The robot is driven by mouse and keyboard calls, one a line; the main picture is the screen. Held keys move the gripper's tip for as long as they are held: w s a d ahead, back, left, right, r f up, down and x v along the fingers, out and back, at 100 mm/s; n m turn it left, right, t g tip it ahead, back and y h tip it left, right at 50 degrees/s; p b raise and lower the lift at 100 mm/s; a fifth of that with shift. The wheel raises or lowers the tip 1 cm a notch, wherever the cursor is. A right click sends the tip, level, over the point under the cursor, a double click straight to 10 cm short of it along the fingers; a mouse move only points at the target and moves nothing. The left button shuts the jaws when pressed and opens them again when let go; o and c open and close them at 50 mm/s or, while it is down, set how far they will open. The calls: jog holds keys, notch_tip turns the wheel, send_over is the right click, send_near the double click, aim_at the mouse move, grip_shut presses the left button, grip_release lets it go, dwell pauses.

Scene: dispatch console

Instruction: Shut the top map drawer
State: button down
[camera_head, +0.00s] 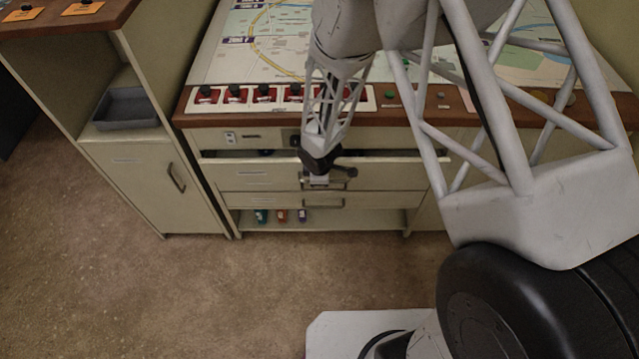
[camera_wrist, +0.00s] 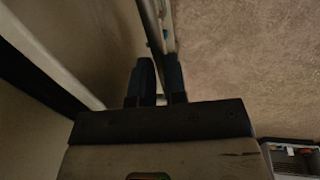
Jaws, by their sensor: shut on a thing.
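The top map drawer (camera_head: 248,177) is pulled out from the console under the wooden edge. A dark opening shows above its cream front. My gripper (camera_head: 319,181) is at the middle of that front, shut on the drawer's handle, which it mostly hides in the head view. In the wrist view my gripper's two dark fingers (camera_wrist: 158,80) stand close together at a narrow pale strip, which seems to be the drawer front's edge. The handle between them is too dark to make out.
A lower drawer (camera_head: 265,200) with its own handle sits below, above an open shelf (camera_head: 350,222) with several small coloured items. A cabinet (camera_head: 150,185) with a grey tray (camera_head: 125,108) stands at left. The brown floor in front is clear.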

jog(key=shift+w, duration=0.25)
jog(key=c, duration=1.2)
grip_release()
jog(key=shift+o, duration=0.2)
jog(key=shift+r, duration=0.1)
notch_tip(320, 180, up, 8)
jog(key=s, duration=0.1)
jog(key=shift+s+f, duration=0.25)
